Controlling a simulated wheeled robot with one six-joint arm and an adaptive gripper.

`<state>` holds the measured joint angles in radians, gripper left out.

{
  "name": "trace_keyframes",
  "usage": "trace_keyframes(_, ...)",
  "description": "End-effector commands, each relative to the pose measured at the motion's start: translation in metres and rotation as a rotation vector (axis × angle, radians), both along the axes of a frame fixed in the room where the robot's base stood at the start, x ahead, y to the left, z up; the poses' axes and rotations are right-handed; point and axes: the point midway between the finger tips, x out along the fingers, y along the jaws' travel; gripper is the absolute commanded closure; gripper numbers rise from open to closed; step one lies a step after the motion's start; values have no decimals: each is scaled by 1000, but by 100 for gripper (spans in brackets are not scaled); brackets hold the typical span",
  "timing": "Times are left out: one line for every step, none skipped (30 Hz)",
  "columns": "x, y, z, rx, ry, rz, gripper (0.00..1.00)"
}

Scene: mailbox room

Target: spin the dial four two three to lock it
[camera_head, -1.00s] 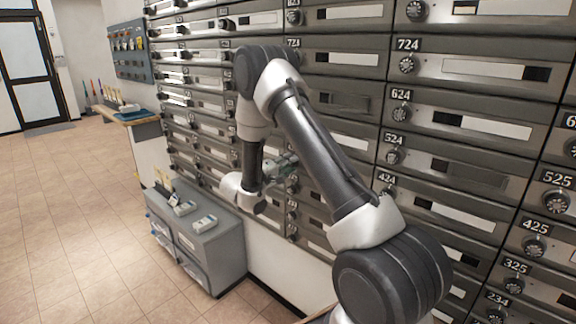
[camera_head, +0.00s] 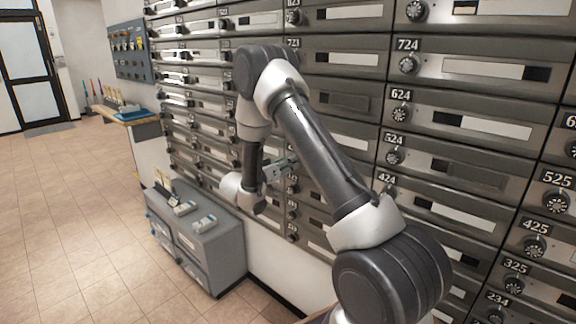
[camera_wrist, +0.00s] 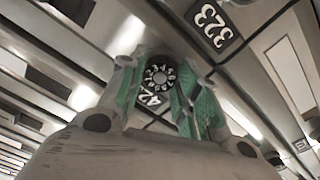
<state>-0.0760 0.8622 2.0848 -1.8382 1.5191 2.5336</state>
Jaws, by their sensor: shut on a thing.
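The dial (camera_wrist: 159,75) is a round black knob with white markings in the wrist view. A label beside it reads "42" with its last digit hidden by a finger. My gripper (camera_wrist: 161,88) has green-faced fingers on both sides of the dial and is shut on it. In the head view my gripper (camera_head: 281,167) reaches the mailbox wall left of my forearm. The dial it holds is hidden there.
A label reading 323 (camera_wrist: 213,25) sits near the dial. The wall holds rows of metal mailboxes with dials, such as 624 (camera_head: 400,114). A grey cabinet (camera_head: 205,245) stands below at left. The tiled floor (camera_head: 70,220) is clear at left.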

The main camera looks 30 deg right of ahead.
Motion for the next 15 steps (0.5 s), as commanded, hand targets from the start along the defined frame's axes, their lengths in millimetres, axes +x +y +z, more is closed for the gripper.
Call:
trace_keyframes(0, 0, -1, 15, -35, 0, 92)
trace_keyframes(0, 0, -1, 24, -59, 0, 92)
trace_keyframes(0, 0, -1, 35, -89, 0, 92)
trace_keyframes(0, 0, -1, 43, -112, 0, 92)
trace_keyframes(0, 0, -1, 51, -134, 0, 92)
trace_keyframes(0, 0, -1, 61, -161, 0, 92)
trace_keyframes(0, 0, -1, 68, -180, 0, 92)
trace_keyframes(0, 0, -1, 75, -199, 0, 92)
trace_keyframes(0, 0, -1, 83, -222, 0, 92)
trace_keyframes(0, 0, -1, 88, -238, -1, 92)
trace_keyframes(0, 0, -1, 94, -253, -1, 92)
trace_keyframes(0, 0, -1, 100, -271, -1, 92)
trace_keyframes(0, 0, -1, 105, -285, -1, 92)
trace_keyframes(0, 0, -1, 109, -295, -1, 92)
trace_keyframes(0, 0, -1, 115, -311, -1, 92)
